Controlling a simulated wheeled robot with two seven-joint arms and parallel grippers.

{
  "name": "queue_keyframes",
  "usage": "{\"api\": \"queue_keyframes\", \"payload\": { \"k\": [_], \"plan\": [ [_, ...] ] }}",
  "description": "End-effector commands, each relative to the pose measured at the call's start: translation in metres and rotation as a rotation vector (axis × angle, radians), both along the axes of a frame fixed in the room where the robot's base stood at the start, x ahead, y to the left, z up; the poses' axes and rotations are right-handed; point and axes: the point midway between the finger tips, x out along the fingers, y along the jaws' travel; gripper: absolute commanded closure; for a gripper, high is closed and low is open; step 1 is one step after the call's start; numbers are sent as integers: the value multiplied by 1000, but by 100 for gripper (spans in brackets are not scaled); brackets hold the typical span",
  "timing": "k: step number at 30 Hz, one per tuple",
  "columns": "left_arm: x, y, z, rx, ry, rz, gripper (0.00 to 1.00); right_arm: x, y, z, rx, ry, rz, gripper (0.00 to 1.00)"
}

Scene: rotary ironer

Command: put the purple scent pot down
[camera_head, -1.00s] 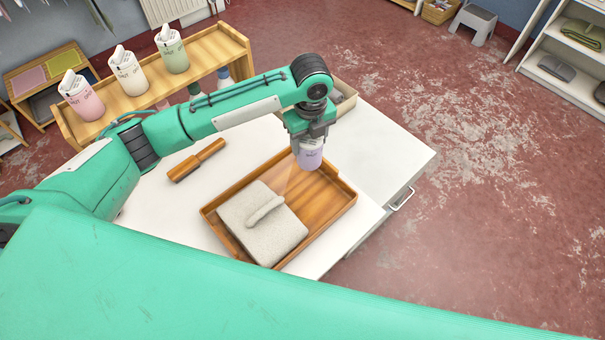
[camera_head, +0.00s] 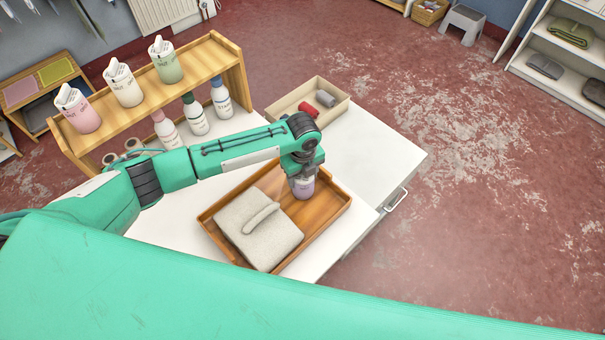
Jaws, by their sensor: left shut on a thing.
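The purple scent pot (camera_head: 303,188) is at the right part of the wooden tray (camera_head: 327,222). My left gripper (camera_head: 303,176) points down and is shut on the pot's upper part, which it hides. The pot looks upright and low over the tray floor; I cannot tell whether its base touches the wood. A folded grey cloth (camera_head: 245,237) with a rolled piece on top lies in the tray, left of the pot. My right gripper is not in view.
A wooden rack (camera_head: 213,60) holds pink, white and green pots on top and several bottles below. An open box (camera_head: 334,109) with small rolls stands behind my arm. The white worktop (camera_head: 372,150) is clear on the right.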

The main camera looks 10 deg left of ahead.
Motion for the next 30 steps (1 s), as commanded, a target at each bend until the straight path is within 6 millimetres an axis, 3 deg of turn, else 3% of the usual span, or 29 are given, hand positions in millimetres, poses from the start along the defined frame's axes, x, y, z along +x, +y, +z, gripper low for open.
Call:
{"api": "queue_keyframes", "payload": {
  "k": [5,6,9,20,23,30],
  "plan": [
    [0,0,-3,0,0,1,70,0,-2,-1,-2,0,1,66],
    [0,0,-3,0,0,1,38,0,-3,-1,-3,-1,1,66],
    [0,0,-2,0,0,1,20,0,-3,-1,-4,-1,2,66],
    [0,0,3,1,-1,1,20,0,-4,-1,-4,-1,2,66],
    [2,1,15,0,-4,2,20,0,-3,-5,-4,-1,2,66],
    [2,0,65,-1,-5,0,20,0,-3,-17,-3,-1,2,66]
  ]
}}
